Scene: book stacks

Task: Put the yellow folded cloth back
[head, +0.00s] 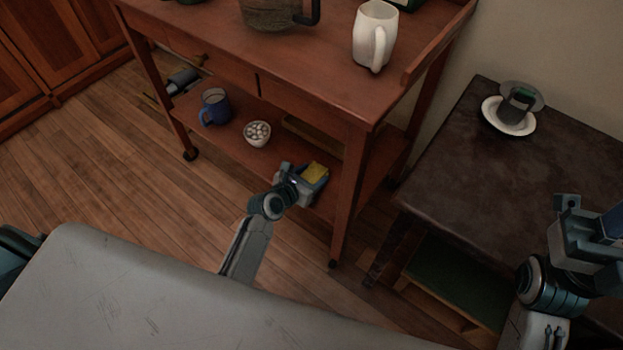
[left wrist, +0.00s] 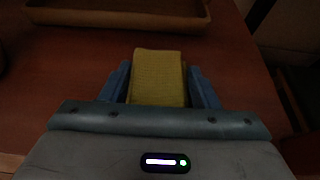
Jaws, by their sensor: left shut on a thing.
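The yellow folded cloth (head: 315,172) is at the lower shelf of the wooden cart, near its right front leg. In the left wrist view the cloth (left wrist: 158,78) lies between the two blue fingers. My left gripper (head: 305,179) is shut on it, reaching in over the shelf. I cannot tell whether the cloth touches the shelf. My right gripper (head: 588,232) is at the right edge, beside the dark table; its fingertips are not clear.
The lower shelf (head: 232,146) also holds a blue mug (head: 214,107), a white bowl (head: 257,133) and a wooden tray (left wrist: 115,17). A white pitcher (head: 375,36) stands on the cart top. The dark table (head: 470,150) carries a white plate (head: 509,121).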

